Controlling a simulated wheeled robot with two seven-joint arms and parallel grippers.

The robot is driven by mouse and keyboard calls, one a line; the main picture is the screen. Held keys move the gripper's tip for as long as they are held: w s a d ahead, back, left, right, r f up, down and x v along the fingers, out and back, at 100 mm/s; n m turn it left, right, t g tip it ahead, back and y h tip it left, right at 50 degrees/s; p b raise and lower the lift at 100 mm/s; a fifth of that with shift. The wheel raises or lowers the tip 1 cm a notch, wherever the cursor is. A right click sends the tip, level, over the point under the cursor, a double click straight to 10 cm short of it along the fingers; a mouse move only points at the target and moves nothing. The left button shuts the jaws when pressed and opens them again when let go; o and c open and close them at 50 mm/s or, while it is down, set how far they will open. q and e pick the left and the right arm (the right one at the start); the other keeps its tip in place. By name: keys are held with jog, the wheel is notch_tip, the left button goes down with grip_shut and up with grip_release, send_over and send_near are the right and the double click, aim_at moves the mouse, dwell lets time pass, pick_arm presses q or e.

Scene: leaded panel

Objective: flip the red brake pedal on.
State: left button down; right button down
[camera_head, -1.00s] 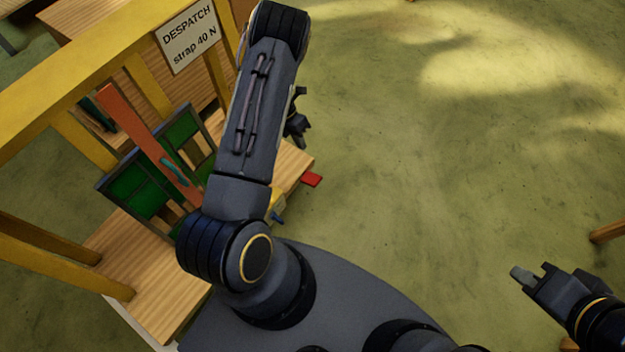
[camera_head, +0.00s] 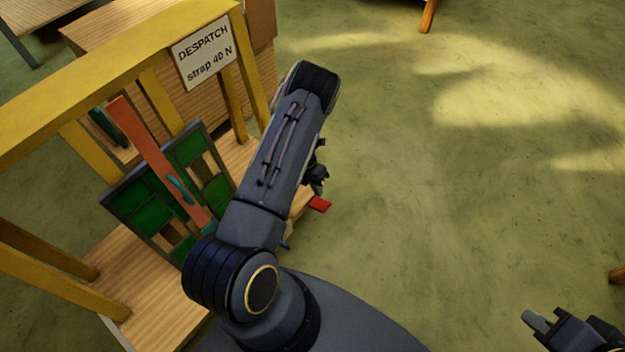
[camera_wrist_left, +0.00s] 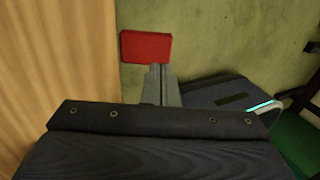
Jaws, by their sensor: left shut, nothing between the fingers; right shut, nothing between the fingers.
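The red brake pedal (camera_head: 320,204) is a small flat red plate sticking out past the right edge of the wooden bench in the head view. In the left wrist view the red pedal (camera_wrist_left: 146,47) lies just beyond the fingertips. My left gripper (camera_head: 319,188) is shut and empty, right above or beside the pedal. In the left wrist view its closed fingers (camera_wrist_left: 158,70) overlap the pedal's lower edge; I cannot tell whether they touch it. My right gripper (camera_head: 532,320) is shut and empty at the lower right, far from the pedal.
The wooden bench (camera_head: 130,285) holds a green leaded panel (camera_head: 150,212) with a red-orange bar (camera_head: 150,150) across it. A yellow frame (camera_head: 110,62) carries a "DESPATCH strap 40 N" sign (camera_head: 203,52). The floor (camera_head: 450,200) to the right is open.

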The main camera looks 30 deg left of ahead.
aim_at(326, 206)
pick_arm(q)
jog(key=b+x, duration=0.1)
jog(key=x, duration=0.4)
jog(key=shift+f, duration=0.2)
jog(key=shift+d, duration=0.1)
jog(key=shift+d+f+y, duration=0.4)
jog(key=shift+d+y, duration=0.15)
jog(key=shift+y, duration=0.45)
jog(key=shift+d+f+y+b, duration=0.55)
jog(key=shift+f+y, duration=0.15)
jog(key=shift+y, duration=0.5)
jog(key=shift+a+f, duration=0.1)
jog(key=shift+f, duration=0.1)
jog(key=shift+s+d+f+b, duration=0.1)
jog(key=shift+d+f+b, duration=0.25)
jog(key=shift+f+b, duration=0.55)
jog(key=shift+d, duration=0.1)
